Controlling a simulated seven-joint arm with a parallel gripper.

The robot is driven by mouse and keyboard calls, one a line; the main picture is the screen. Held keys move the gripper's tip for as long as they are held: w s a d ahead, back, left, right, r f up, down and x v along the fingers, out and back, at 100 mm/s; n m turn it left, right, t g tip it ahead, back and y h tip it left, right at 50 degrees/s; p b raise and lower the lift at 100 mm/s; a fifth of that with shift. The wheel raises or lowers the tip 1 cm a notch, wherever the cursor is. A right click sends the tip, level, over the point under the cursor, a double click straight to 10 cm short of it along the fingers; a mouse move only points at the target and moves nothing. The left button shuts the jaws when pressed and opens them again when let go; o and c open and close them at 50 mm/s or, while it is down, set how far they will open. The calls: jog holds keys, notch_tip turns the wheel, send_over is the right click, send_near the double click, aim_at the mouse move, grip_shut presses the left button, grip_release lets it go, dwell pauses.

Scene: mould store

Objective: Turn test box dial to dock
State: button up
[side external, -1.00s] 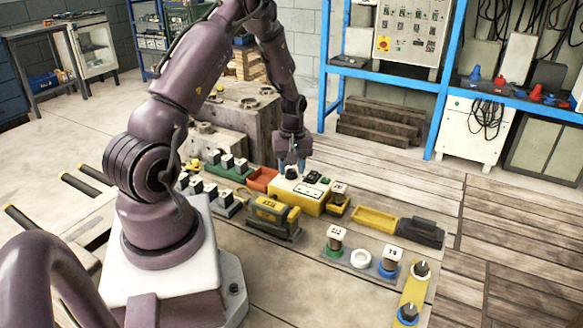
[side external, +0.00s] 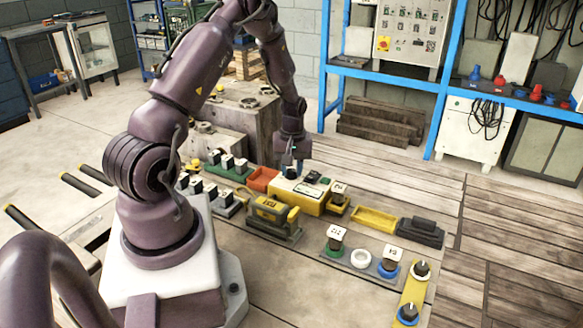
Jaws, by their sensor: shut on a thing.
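The test box is the yellow box with a pale top (side external: 308,206) in the middle of the bench, with dark parts on its top. My gripper (side external: 291,167) points straight down over the box's back left corner. It is shut on the dial (side external: 290,173), a small bluish part low between the fingers. The fingers mostly hide the dial, and its pointer cannot be made out. The dock mark is too small to read.
A yellow and grey device (side external: 272,215) stands in front of the box. An orange tray (side external: 263,178) is to its left; a yellow tray (side external: 374,218) and a dark block (side external: 420,232) are to its right. Knobs on a yellow strip (side external: 411,290) lie at front right.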

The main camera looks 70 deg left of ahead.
aim_at(292, 171)
jog(key=m, duration=0.6)
jog(key=shift+m, duration=0.3)
dwell(0.5)
jog(key=o, duration=0.7)
jog(key=shift+c, duration=0.2)
notch_tip(292, 171, up, 13)
jog(key=shift+d, duration=0.15)
